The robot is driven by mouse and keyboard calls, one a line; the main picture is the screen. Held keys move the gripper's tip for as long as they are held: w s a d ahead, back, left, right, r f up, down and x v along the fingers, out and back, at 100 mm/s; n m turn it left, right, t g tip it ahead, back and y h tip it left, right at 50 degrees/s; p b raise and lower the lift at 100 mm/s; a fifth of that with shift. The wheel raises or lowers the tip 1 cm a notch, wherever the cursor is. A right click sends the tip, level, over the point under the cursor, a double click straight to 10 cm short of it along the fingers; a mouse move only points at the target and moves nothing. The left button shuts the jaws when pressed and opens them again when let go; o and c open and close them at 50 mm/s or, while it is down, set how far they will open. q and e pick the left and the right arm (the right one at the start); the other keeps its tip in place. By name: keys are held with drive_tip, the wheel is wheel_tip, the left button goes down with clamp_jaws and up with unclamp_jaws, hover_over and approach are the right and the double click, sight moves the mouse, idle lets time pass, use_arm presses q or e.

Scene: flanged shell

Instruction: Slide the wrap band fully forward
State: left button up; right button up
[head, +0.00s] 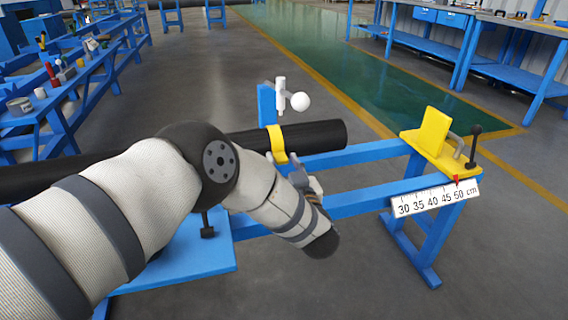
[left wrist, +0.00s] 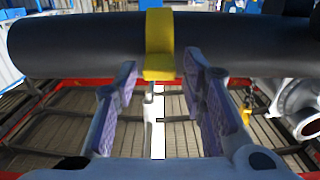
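The yellow wrap band (head: 278,147) sits around the black pipe (head: 318,135), near the pipe's right end in the head view. In the left wrist view the band (left wrist: 159,30) is straight ahead, its lower tab (left wrist: 159,67) hanging below the pipe (left wrist: 80,45). My left gripper (head: 300,178) is just below the band in the head view, partly hidden by my arm. In the left wrist view its two fingers (left wrist: 160,78) are spread apart, one on each side below the tab, with nothing held between them. My right gripper is not identifiable in these views.
A blue stand (head: 350,202) carries a yellow block (head: 428,138) with a clamp at its right end. A scale plate (head: 435,199) marked 30 to 50 cm with a red pointer (head: 456,180) hangs there.

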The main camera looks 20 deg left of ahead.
use_arm(q)
drive_tip(key=v, duration=1.2)
